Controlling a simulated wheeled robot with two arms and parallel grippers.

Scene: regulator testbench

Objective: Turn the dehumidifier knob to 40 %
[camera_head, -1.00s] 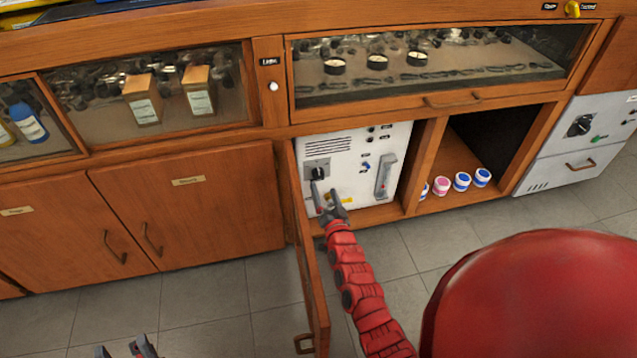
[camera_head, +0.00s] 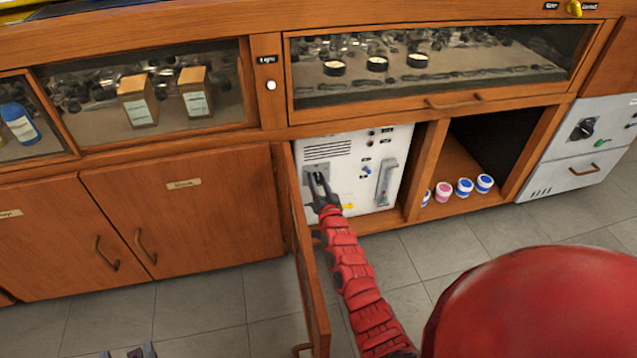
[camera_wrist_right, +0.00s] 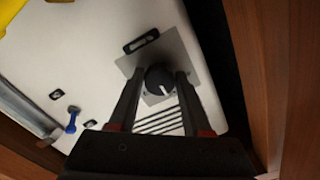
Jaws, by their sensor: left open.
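The dehumidifier (camera_head: 345,148) is a white panel unit inside the open cabinet bay. Its black round knob (camera_wrist_right: 158,78) sits on a grey plate (camera_wrist_right: 190,62); a white pointer line shows on the knob, pointing down and slightly right in the wrist view. No percent marks are readable. My right gripper (camera_head: 317,178) is at the knob, with one finger on each side of it. In the wrist view the fingers are open, with small gaps between them and the knob. In the head view the gripper largely hides the knob. My left gripper (camera_head: 128,353) is open and empty at the bottom edge.
An open wooden door (camera_head: 310,270) stands just left of my right arm. The panel also carries a blue switch (camera_wrist_right: 72,120), a grey handle (camera_head: 385,182) and a yellow part (camera_wrist_right: 9,10). Several small jars (camera_head: 464,187) stand in the bay to the right.

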